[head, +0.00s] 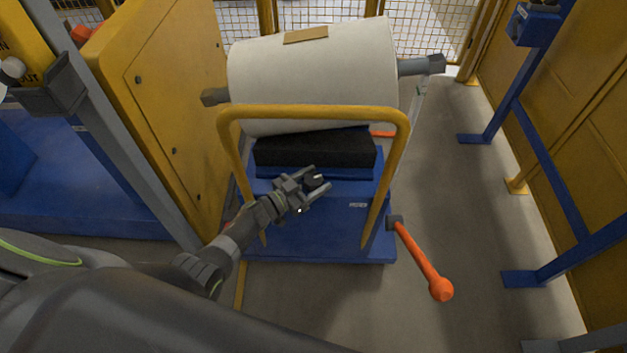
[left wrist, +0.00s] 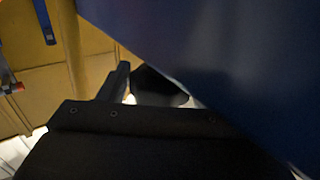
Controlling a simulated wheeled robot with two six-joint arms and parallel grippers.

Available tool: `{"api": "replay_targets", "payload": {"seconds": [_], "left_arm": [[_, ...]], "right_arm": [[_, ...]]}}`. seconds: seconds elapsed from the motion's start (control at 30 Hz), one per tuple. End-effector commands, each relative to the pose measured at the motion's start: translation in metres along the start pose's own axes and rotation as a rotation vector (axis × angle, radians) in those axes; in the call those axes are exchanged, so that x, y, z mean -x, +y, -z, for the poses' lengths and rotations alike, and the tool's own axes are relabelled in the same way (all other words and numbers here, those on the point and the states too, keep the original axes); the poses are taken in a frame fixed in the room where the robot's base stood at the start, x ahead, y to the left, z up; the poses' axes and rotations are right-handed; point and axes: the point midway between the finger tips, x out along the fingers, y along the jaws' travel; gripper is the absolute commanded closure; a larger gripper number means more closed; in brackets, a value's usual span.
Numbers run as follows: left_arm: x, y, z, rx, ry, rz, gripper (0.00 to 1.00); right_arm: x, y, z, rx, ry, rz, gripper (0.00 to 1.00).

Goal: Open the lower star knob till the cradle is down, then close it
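My left gripper (head: 321,179) is in front of the blue cart (head: 320,225), its two fingers apart. A dark round knob (head: 315,181) shows between the fingers; I cannot tell whether they touch it. In the left wrist view a dark rounded shape, likely this knob (left wrist: 160,88), sits beside one finger (left wrist: 114,82), under a large blue surface. The cradle with its black pad (head: 315,150) is on top of the cart, just under the white roll (head: 315,80); any gap between them is unclear. My right gripper is out of view.
A yellow hoop handle (head: 313,112) arches over the cart's front. An orange lever (head: 424,260) sticks out low at the right. A yellow machine panel (head: 160,100) stands left, and a blue stand (head: 545,150) right. Floor right of the cart is mostly clear.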

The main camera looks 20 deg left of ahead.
Motion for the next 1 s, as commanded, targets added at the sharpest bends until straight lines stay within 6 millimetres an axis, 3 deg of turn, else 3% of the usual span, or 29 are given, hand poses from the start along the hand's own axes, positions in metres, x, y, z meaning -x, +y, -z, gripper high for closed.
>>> {"api": "replay_targets", "payload": {"seconds": [0.1, 0.47, 1.0], "left_arm": [[0.001, 0.0, -0.001, 0.0, -0.001, 0.001, 0.29], [0.009, -0.001, -0.001, 0.0, -0.005, 0.003, 0.29], [0.108, 0.0, -0.001, -0.001, -0.004, 0.001, 0.29]], "right_arm": [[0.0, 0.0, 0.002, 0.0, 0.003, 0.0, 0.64], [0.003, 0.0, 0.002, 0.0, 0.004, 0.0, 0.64], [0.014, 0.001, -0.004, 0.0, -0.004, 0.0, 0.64]]}}
